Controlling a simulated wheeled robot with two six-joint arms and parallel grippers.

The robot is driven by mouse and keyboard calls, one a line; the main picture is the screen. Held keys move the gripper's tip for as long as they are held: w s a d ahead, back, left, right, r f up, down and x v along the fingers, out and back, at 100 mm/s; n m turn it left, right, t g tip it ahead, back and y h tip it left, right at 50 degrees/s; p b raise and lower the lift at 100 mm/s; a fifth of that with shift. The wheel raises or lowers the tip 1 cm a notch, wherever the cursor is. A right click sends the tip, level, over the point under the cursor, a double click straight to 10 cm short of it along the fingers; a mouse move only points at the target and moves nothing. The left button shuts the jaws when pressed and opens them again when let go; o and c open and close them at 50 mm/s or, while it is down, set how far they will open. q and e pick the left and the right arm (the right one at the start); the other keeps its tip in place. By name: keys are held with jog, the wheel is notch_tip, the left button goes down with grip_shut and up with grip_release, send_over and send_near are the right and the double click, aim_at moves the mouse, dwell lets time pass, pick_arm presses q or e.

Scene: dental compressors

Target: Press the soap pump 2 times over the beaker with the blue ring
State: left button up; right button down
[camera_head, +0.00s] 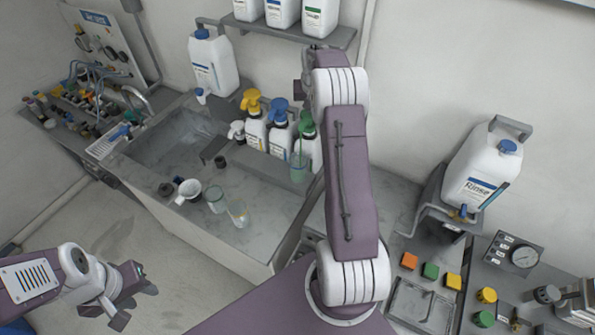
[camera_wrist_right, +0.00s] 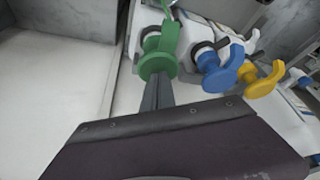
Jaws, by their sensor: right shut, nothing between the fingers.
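Pump bottles stand in a row on the counter, with a yellow pump (camera_head: 251,100), a blue pump (camera_head: 278,110) and a green pump (camera_head: 305,122). A smaller white pump (camera_head: 237,130) stands at their left. My right gripper (camera_wrist_right: 157,92) is shut and empty, its fingertips at the green pump head (camera_wrist_right: 158,62) in the wrist view; contact is unclear. In the head view my arm hides part of that bottle. A greenish beaker (camera_head: 299,168) stands before it. Two other clear beakers (camera_head: 215,200) (camera_head: 238,214) stand further left; ring colours are hard to tell. My left gripper (camera_head: 132,290) is open and empty.
A sink (camera_head: 180,135) lies left of the bottles, with a white mug (camera_head: 188,191) near its front. A large Rinse canister (camera_head: 482,170) stands at the right. Coloured blocks and a gauge panel (camera_head: 510,255) lie below it.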

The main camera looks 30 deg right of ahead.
aim_at(310, 115)
jog(key=shift+s+a+f+b, duration=0.1)
jog(key=shift+f+b, duration=0.7)
jog(key=shift+f, duration=0.85)
jog(key=shift+r, duration=0.1)
notch_tip(310, 115, up, 4)
jog(key=p, duration=0.3)
jog(key=shift+r+p, duration=0.15)
jog(key=shift+p, duration=0.2)
jog(key=shift+r, duration=0.25)
notch_tip(310, 115, up, 6)
jog(key=p, duration=0.5)
jog(key=shift+f, duration=0.2)
